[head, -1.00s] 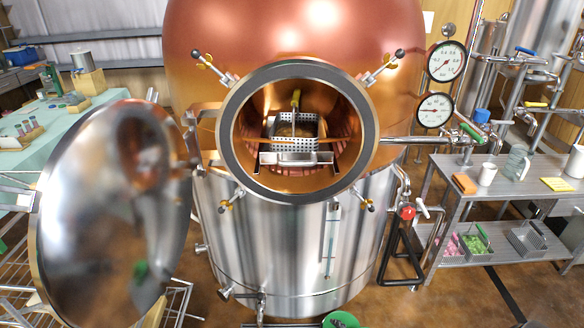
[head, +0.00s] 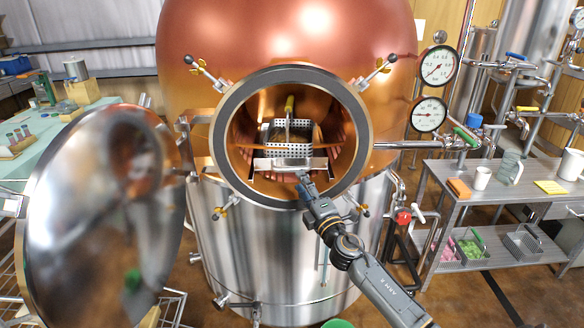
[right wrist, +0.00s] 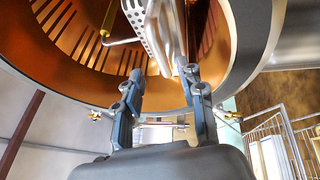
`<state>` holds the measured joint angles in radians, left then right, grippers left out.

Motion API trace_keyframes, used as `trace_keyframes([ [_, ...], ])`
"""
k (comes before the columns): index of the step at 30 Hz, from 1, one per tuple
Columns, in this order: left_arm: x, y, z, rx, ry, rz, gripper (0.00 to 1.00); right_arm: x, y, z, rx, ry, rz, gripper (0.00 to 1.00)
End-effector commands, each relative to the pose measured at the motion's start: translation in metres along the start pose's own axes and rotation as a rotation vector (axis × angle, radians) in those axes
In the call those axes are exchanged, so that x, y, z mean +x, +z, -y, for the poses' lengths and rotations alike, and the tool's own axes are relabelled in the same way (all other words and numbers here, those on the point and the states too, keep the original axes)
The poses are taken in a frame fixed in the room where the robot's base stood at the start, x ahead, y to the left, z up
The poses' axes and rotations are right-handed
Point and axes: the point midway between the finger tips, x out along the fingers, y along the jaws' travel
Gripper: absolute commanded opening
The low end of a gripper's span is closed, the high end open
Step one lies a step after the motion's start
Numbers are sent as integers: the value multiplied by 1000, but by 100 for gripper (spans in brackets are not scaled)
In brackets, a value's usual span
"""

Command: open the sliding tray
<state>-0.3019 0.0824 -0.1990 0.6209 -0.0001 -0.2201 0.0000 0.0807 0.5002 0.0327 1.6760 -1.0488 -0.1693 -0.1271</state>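The sliding tray (head: 262,163) is a flat metal piece with a front handle, low inside the round copper opening of the vessel. A perforated metal basket (head: 274,151) with a yellow-handled tool (head: 289,103) sits on it. My right gripper (head: 304,178) reaches up from the lower right to the opening's lower rim, just below the tray's front. In the right wrist view, its two fingers (right wrist: 161,75) are apart, with bright metal of the tray (right wrist: 168,38) just beyond and between the tips. Contact cannot be told. My left gripper is out of view.
The round steel door (head: 95,215) hangs open at the left. The opening's thick grey rim (head: 226,105) surrounds the tray, with clamp bolts (head: 378,66) around it. Two gauges (head: 429,114) and pipes stand right, beside a steel table (head: 455,215) with cups.

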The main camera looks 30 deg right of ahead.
Motion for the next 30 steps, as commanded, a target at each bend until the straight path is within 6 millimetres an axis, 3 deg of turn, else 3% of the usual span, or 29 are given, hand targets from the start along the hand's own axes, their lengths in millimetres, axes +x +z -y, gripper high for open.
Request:
trace_keyframes([
  [6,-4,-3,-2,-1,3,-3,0,42,0,0,2,0,2,39],
  [12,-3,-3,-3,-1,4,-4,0,64,0,1,3,-1,2,39],
  [24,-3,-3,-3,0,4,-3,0,71,0,1,2,-2,0,39],
  [26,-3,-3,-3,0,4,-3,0,71,0,1,2,-2,0,31],
  [30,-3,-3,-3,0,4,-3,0,71,0,1,2,-2,0,3],
])
